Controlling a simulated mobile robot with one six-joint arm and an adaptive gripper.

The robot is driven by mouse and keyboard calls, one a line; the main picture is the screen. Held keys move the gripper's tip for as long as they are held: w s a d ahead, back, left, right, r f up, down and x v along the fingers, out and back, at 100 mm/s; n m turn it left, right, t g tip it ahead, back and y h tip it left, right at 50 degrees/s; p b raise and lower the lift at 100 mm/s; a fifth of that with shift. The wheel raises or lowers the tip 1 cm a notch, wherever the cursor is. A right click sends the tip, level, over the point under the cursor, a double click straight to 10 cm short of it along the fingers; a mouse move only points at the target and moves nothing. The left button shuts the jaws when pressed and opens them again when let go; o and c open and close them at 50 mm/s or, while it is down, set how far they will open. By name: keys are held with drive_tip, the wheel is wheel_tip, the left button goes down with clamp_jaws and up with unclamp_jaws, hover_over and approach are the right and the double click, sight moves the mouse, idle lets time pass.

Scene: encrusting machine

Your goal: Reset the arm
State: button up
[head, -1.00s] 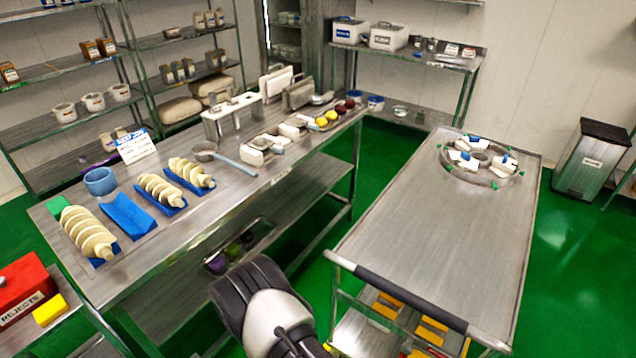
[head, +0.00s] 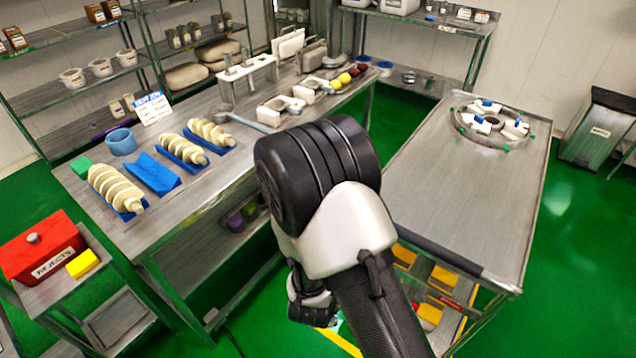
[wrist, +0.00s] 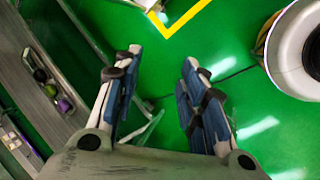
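My gripper (wrist: 158,82) shows in the wrist view with its two blue-padded fingers spread apart and nothing between them. It points down over the green floor. In the head view my arm rises in the middle foreground, between the long steel bench (head: 215,185) and the steel cart (head: 455,190). The gripper itself is mostly hidden there behind and below my arm. It touches nothing that I can see.
The bench carries cream screw-shaped parts (head: 115,188), a blue cup (head: 121,142) and a white stand (head: 247,78). A round ring assembly (head: 492,122) lies on the cart. A red rejects box (head: 40,247) stands at left. Green floor is open at right.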

wheel_tip(320, 180, up, 24)
drive_tip(key=m+y, duration=0.4)
drive_tip(key=m, duration=0.5)
drive_tip(key=s+d+r+m+h, duration=0.2)
drive_tip(key=s+d+r+m, duration=0.6)
drive_tip(key=s+d+r, duration=0.3)
drive_tip(key=s+r, duration=0.1)
drive_tip(key=s, duration=0.2)
drive_tip(key=shift+s+d+r+m, duration=0.3)
drive_tip(key=shift+s+d+r, duration=0.05)
drive_tip(key=shift+s+d, duration=0.05)
